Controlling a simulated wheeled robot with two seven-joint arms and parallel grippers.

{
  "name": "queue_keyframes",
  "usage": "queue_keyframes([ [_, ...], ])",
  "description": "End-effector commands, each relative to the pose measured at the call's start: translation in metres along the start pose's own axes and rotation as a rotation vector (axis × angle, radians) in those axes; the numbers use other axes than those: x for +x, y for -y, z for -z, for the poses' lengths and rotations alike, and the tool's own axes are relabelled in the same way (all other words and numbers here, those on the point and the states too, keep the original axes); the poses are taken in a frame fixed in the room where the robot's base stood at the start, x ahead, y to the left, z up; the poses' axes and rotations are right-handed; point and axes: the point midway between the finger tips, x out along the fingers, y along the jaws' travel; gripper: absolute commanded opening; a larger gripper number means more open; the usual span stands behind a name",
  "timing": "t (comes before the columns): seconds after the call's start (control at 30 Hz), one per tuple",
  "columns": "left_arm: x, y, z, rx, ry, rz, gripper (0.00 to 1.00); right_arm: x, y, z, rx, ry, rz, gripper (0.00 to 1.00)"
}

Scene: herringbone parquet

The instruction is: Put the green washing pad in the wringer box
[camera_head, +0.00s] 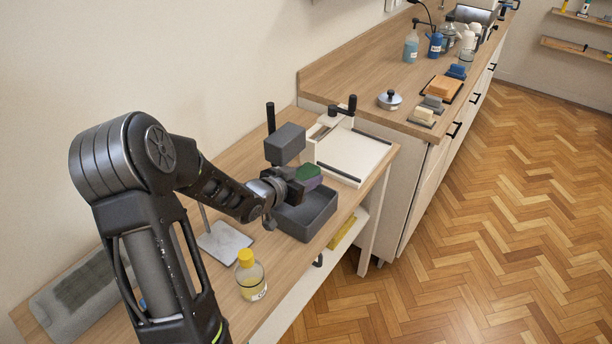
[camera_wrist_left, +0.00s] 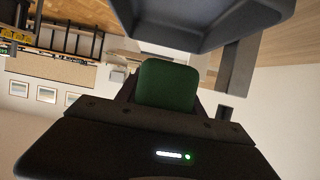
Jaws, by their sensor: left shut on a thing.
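The green washing pad (camera_head: 309,171), with a purple underside, is held in my left gripper (camera_head: 296,187). The pad also shows in the left wrist view (camera_wrist_left: 167,84), where it stands up between the jaws. The gripper is shut on it, above a dark grey open box (camera_head: 317,222) on the wooden bench. The box also shows at the top of the left wrist view (camera_wrist_left: 200,40). Behind it are a grey block (camera_head: 285,144) and a white box with a crank (camera_head: 352,158). I cannot tell for certain which is the wringer box. My right gripper is out of view.
A yellow-capped bottle (camera_head: 251,276) stands near the bench's front edge. A grey plate (camera_head: 224,243) lies behind it. On the counter are a round metal lid (camera_head: 389,99), small blocks and several bottles. The parquet floor (camera_head: 480,240) at the right is clear.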

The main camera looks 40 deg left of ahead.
Motion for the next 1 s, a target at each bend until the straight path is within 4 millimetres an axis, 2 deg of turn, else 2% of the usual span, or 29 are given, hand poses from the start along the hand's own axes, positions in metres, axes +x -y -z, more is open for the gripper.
queue_keyframes([
  [0.6,0.025,0.000,-0.059,0.000,0.000,0.000,0.00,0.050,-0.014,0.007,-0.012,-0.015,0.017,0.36],
  [0.8,0.029,0.000,-0.069,0.000,0.000,0.000,0.00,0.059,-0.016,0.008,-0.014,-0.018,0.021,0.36],
  [1.0,0.030,0.000,-0.071,0.000,0.000,0.000,0.00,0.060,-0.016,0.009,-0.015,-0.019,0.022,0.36],
])
